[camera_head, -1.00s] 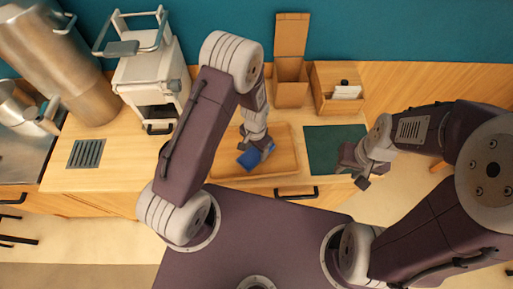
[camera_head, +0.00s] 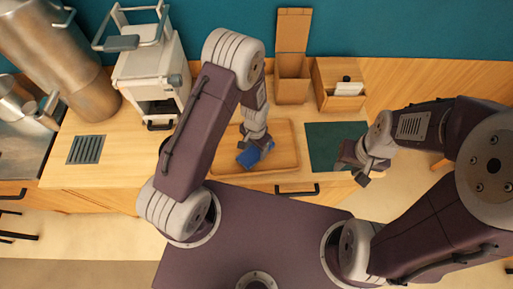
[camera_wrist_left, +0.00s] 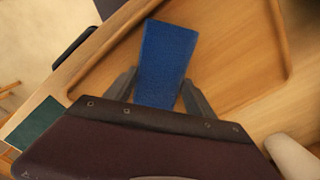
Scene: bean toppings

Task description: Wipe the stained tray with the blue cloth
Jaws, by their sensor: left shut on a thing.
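The wooden tray (camera_head: 285,160) lies on the counter near its front edge. The blue cloth (camera_head: 249,156) is a folded block over the left part of the tray. My left gripper (camera_head: 257,147) is shut on the blue cloth. In the left wrist view the cloth (camera_wrist_left: 166,55) sticks out between the two fingers (camera_wrist_left: 158,90), above the tray (camera_wrist_left: 235,75). I cannot tell whether the cloth touches the tray floor. No clear stain shows on the visible part of the tray. My right gripper (camera_head: 360,170) hangs by the green mat, its fingers too small to judge.
A dark green mat (camera_head: 325,145) lies right of the tray. Behind stand a tall wooden box (camera_head: 292,88) and a wooden holder (camera_head: 335,100) with white cards. A white machine (camera_head: 150,80) and steel cylinders (camera_head: 70,65) stand left. A grille (camera_head: 86,150) sits in the counter.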

